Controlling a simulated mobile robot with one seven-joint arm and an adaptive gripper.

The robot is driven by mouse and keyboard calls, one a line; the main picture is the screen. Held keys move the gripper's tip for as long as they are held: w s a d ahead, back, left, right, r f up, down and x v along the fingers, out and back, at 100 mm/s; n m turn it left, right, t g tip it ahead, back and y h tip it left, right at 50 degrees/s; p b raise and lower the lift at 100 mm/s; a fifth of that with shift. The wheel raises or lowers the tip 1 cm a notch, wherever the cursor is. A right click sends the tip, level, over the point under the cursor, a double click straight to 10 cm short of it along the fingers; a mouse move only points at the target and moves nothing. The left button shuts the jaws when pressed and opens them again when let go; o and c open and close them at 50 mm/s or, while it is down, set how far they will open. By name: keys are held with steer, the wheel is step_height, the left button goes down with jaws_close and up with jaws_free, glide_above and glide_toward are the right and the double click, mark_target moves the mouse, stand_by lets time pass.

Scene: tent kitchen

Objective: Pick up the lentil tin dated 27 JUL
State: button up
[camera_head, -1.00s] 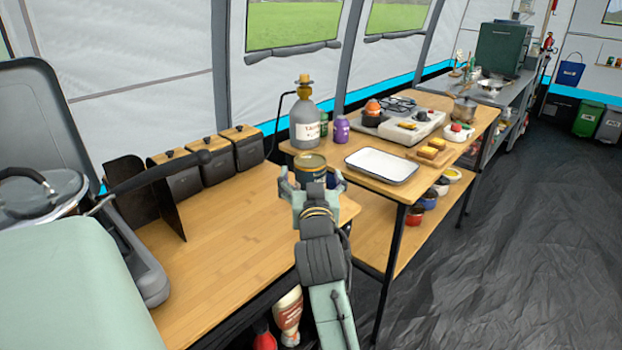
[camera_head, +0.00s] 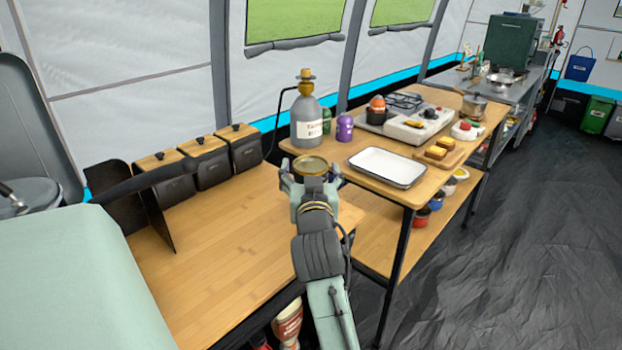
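A dark tin with a gold lid (camera_head: 310,165) is at the end of my arm, above the right end of the near wooden counter. My gripper (camera_head: 312,178) has its fingers on either side of the tin and appears shut on it. The gripper hides most of the tin's side, and no date can be read in this view.
The near wooden counter (camera_head: 225,250) is mostly bare, with several dark wood-lidded canisters (camera_head: 205,165) along its back. A wooden table to the right holds a white tray (camera_head: 387,167), a gas bottle (camera_head: 306,120), a purple jar (camera_head: 344,128) and a stove (camera_head: 418,124).

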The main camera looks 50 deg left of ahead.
steer(key=c, duration=1.4)
steer(key=shift+r, duration=0.15)
